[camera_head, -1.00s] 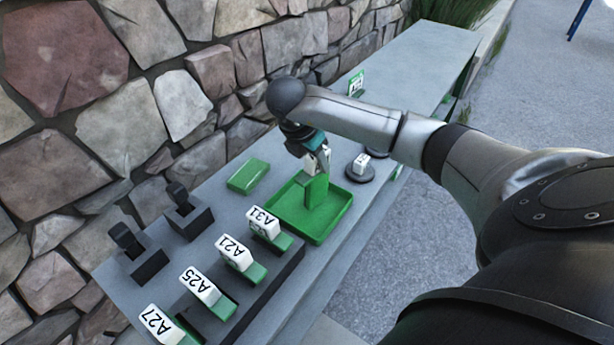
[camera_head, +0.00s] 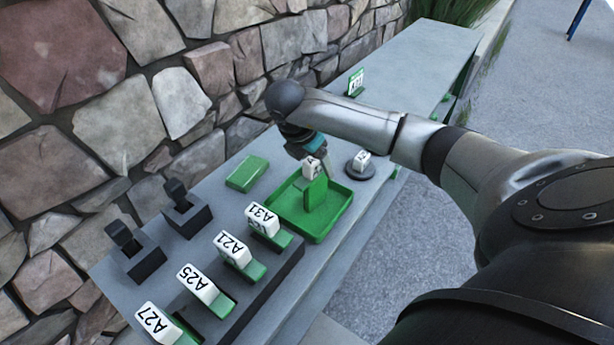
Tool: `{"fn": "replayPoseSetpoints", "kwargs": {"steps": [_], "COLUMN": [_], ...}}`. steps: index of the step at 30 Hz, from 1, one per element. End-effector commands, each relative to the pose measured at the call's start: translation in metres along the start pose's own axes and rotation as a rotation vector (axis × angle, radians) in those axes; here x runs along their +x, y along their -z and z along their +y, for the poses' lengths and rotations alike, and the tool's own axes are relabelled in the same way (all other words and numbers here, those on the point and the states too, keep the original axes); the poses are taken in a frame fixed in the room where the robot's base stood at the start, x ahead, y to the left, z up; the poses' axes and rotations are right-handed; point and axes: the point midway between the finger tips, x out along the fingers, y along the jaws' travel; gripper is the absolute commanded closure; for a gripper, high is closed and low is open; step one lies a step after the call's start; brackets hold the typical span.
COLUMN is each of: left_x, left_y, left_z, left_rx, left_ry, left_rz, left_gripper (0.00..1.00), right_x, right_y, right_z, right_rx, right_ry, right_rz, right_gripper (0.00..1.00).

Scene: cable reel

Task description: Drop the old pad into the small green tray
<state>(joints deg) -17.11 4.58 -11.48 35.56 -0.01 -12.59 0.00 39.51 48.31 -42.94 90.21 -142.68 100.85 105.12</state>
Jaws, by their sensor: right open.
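The small green tray (camera_head: 334,222) lies on the grey bench near the middle of the head view. A green pad with a white lettered top (camera_head: 317,192) stands upright in the tray, its top close to the gripper. My right gripper (camera_head: 318,172) is over the tray, pointing down, with its jaws open around or beside the pad's white top; I cannot tell whether they touch it. Part of the fingers is hidden behind the pad. My left gripper is not in view.
A green block (camera_head: 247,174) lies left of the tray. A dark rack (camera_head: 262,287) holds several labelled green pads in front. Two black holders (camera_head: 188,215) stand at left. A round dark base with a white-topped piece (camera_head: 360,165) is right of the tray. A stone wall borders the bench.

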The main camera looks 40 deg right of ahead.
Motion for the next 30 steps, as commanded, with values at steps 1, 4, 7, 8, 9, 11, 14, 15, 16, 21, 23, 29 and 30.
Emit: {"fn": "replayPoseSetpoints", "kwargs": {"steps": [1, 4, 7, 8, 9, 11, 14, 15, 16, 21, 23, 29, 30], "left_x": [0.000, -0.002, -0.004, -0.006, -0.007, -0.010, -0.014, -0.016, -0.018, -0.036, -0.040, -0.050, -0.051], "left_y": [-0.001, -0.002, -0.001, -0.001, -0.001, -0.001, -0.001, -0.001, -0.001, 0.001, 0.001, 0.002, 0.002], "left_z": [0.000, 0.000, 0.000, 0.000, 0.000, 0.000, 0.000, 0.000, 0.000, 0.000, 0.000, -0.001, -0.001], "left_rx": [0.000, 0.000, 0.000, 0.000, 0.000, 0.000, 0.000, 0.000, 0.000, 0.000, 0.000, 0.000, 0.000], "left_ry": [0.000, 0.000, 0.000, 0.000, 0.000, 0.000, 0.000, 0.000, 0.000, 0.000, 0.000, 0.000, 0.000], "left_rz": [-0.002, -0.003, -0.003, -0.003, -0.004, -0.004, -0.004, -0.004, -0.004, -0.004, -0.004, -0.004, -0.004], "left_gripper": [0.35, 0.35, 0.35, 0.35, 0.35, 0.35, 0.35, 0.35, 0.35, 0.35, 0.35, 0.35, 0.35], "right_x": [0.000, -0.007, -0.021, -0.027, -0.036, -0.051, -0.076, -0.087, -0.095, -0.127, -0.134, -0.150, -0.152], "right_y": [0.000, 0.000, -0.001, -0.001, -0.001, -0.001, -0.001, -0.001, -0.001, -0.003, -0.003, -0.001, -0.001], "right_z": [0.000, 0.000, 0.001, 0.001, 0.001, 0.002, 0.002, 0.002, 0.002, 0.001, 0.001, 0.001, 0.001], "right_rx": [-0.001, -0.001, -0.001, -0.001, 0.000, -0.001, 0.000, 0.000, 0.000, 0.000, 0.001, 0.000, 0.000], "right_ry": [0.001, -0.001, -0.003, -0.005, -0.005, -0.007, -0.007, -0.008, -0.008, -0.004, -0.003, -0.003, -0.003], "right_rz": [0.000, 0.000, 0.000, 0.000, 0.000, 0.000, 0.001, 0.000, 0.000, -0.003, -0.003, -0.001, -0.001], "right_gripper": [0.26, 0.26, 0.26, 0.26, 0.26, 0.26, 0.26, 0.26, 0.26, 0.26, 0.26, 0.26, 0.26]}}
